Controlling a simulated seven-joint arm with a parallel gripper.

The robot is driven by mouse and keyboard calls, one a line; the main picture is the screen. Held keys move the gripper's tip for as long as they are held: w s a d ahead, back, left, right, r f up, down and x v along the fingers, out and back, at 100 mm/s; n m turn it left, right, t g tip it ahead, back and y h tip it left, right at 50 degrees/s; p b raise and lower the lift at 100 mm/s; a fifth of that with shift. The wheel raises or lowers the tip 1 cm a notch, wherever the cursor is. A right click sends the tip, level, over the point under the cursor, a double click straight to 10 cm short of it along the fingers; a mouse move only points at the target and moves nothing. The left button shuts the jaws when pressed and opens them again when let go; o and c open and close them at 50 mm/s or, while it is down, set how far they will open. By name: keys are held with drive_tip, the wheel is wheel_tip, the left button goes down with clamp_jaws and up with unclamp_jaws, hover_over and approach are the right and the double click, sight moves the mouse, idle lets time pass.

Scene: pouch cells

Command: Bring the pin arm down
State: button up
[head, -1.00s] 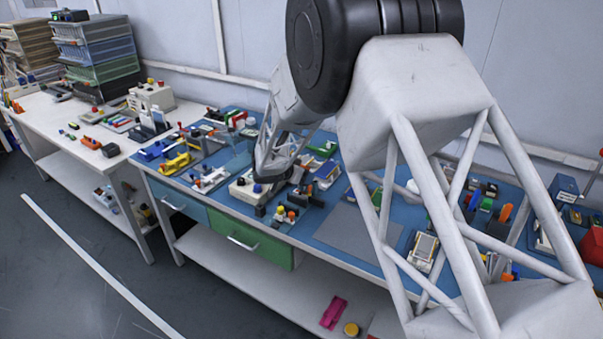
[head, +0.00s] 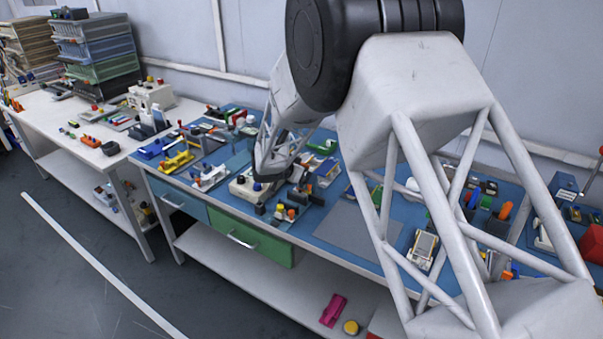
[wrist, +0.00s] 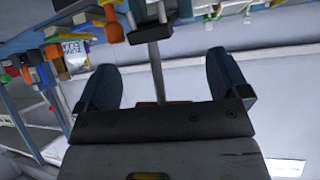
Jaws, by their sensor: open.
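My gripper (wrist: 163,82) is open in the wrist view, its two dark blue-grey fingers spread wide apart. A grey metal bar (wrist: 156,72) runs between the fingers without visibly touching either one. It may be the pin arm, but I cannot tell for certain.
Several small coloured fixtures crowd the blue bench around my gripper, including a yellow one (head: 176,162) at left. A grey mat (head: 358,232) to the right is bare. A white table (head: 75,122) with stacked trays (head: 95,50) stands at left.

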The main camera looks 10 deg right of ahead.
drive_tip(key=v, duration=0.7)
drive_tip(key=shift+s+a+r, duration=0.2)
drive_tip(key=shift+s, duration=0.05)
drive_tip(key=shift+d, duration=0.1)
drive_tip(key=c, duration=0.4)
drive_tip(key=shift+d+r, duration=0.2)
drive_tip(key=shift+c, duration=1.2)
drive_tip(key=shift+m+g, duration=0.3)
drive_tip(key=shift+g, duration=0.3)
drive_tip(key=d+r, duration=0.2)
drive_tip(key=d, duration=0.1)
drive_tip(key=d+r, duration=0.1)
drive_tip(key=d, duration=0.1)
drive_tip(key=shift+w+d, duration=0.15)
drive_tip(key=shift+w, duration=0.2)
clamp_jaws()
drive_tip(key=w+d+r+n+g+y, duration=0.3)
drive_tip(key=w+r+g+y, duration=0.2)
drive_tip(key=r+y, duration=0.5)
drive_tip(key=shift+w+d+r+g, duration=0.35)
drive_tip(key=shift+w+d+g, duration=0.05)
drive_tip(key=shift+w, duration=0.6)
